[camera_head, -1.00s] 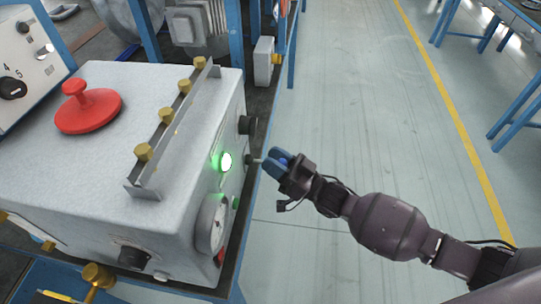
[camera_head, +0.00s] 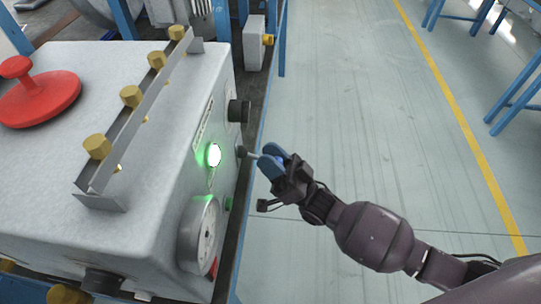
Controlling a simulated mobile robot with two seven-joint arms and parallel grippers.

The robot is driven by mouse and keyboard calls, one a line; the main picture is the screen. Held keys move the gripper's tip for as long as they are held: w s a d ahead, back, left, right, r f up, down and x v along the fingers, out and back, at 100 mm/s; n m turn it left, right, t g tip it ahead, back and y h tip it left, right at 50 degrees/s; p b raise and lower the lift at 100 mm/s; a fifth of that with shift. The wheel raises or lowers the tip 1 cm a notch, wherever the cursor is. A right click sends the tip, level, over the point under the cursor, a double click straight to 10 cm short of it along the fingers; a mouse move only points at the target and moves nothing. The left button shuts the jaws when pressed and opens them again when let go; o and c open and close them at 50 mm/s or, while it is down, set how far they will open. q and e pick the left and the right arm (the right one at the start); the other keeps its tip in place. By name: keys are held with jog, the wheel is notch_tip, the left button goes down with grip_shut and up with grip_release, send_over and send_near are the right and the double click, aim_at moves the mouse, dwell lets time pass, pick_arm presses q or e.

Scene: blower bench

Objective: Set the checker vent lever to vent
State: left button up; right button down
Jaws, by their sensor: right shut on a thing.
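The checker is a large pale grey box (camera_head: 150,226) at the left. Its right-hand face carries a lit green lamp (camera_head: 214,155), a round gauge (camera_head: 204,232), a black knob (camera_head: 238,111) and a small lever (camera_head: 251,155) sticking out to the right. My right gripper (camera_head: 268,160) comes in from the lower right. Its blue fingertips are shut on the outer end of the lever, and they hide that end. I cannot read any vent marking beside the lever. My left gripper is not in view.
A red round lid with a knob (camera_head: 40,98) sits on top of the box, beside a metal rail (camera_head: 130,135) with several brass knobs. A small grey box (camera_head: 255,45) is on the blue frame behind.

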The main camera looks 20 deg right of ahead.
jog(key=c, duration=0.8)
grip_release()
jog(key=shift+f, duration=0.1)
jog(key=v, duration=1)
jog(key=shift+s+d+f+b, duration=0.15)
jog(key=shift+d+f+b, duration=0.1)
jog(key=shift+b, duration=0.15)
